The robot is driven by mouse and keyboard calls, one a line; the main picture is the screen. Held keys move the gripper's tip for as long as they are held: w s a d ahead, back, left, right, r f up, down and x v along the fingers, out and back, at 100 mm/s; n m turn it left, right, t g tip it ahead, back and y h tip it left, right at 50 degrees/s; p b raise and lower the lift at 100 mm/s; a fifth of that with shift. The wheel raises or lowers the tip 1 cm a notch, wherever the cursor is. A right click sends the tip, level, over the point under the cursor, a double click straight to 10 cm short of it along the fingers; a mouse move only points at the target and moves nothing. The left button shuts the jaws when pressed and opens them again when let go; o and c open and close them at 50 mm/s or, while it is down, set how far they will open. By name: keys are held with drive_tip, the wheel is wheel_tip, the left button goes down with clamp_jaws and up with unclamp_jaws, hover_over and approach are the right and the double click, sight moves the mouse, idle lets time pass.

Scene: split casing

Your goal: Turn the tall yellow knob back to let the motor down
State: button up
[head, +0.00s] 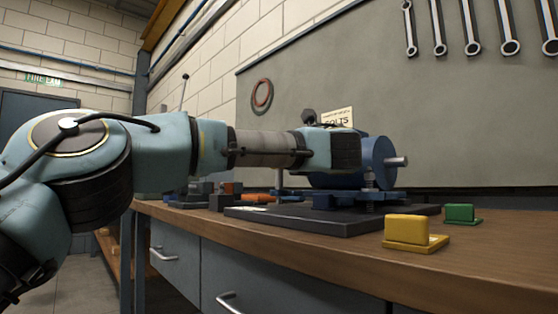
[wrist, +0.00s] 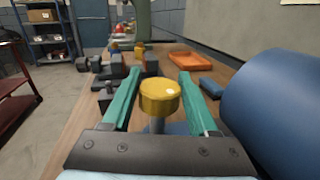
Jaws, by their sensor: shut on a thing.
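The tall yellow knob (wrist: 159,96) stands upright on a grey stem in the middle of the wrist view. My gripper (wrist: 159,74) has its two teal fingers on either side of the knob and is shut on it. The blue motor (wrist: 285,112) fills the right of the wrist view, close beside the gripper. In the head view the motor (head: 376,163) sits on its mount above a dark base plate (head: 320,224), with its shaft pointing right. My gripper (head: 331,150) is in front of the motor there, and the knob is hidden.
A yellow block (head: 407,231) and a green block (head: 461,214) rest on the wooden bench (head: 480,262) at the right. An orange tray (wrist: 190,61) and dark fixtures (wrist: 122,72) lie beyond the knob. Wrenches (head: 471,28) hang on the back board.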

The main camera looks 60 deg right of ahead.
drive_tip(key=shift+s+d+r, duration=0.1)
drive_tip(key=shift+s, duration=0.25)
drive_tip(key=o, duration=1.3)
drive_tip(key=shift+y, duration=0.3)
drive_tip(key=shift+o, duration=0.3)
drive_tip(key=shift+w, duration=0.1)
drive_tip(key=v, duration=1)
drive_tip(key=shift+s+a+f, duration=0.2)
drive_tip(key=shift+s+f, duration=0.1)
drive_tip(key=shift+s, duration=0.05)
